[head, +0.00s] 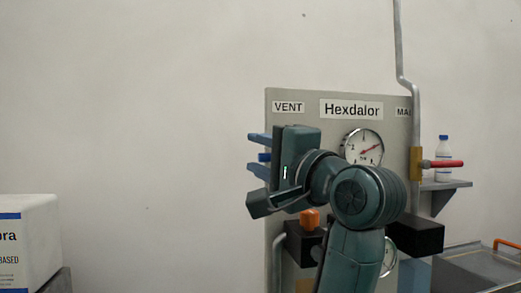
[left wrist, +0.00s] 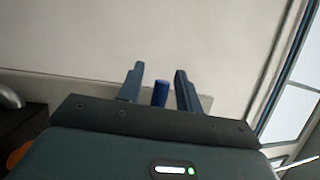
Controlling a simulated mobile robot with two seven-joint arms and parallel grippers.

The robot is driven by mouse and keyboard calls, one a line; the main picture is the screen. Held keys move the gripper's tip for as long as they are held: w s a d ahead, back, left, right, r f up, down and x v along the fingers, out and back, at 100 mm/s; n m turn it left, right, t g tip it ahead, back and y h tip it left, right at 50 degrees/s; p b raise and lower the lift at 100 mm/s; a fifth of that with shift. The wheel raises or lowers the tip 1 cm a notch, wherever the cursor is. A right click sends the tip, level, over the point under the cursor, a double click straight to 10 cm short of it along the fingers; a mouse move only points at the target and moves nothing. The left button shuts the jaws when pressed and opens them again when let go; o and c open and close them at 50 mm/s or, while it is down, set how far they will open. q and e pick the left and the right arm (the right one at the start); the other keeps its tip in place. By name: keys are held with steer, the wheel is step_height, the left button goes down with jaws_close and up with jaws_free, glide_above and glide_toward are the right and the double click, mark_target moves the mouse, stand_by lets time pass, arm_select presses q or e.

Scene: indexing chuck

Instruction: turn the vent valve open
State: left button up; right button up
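The panel (head: 330,97) carries a VENT label (head: 289,107) at its upper left. My left gripper (head: 252,153) is below that label, its fingers pointing left past the panel's edge. A blue piece (head: 264,157), probably the vent valve's handle, shows between the fingers. In the left wrist view, the blue piece (left wrist: 160,94) stands between the two open fingers of the left gripper (left wrist: 159,70), with a gap on each side. The rest of the vent valve is hidden behind my gripper. My right gripper is not in view.
A pressure gauge (head: 362,147) sits on the panel behind my wrist. At the right, a brass valve (head: 416,163) has a red handle (head: 445,164) near a bottle (head: 443,146) on a shelf. An orange knob (head: 309,219) is below my gripper. The wall at left is bare.

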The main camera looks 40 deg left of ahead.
arm_select(q)
steer(key=shift+c, duration=0.2)
jaws_close()
stand_by(0.4)
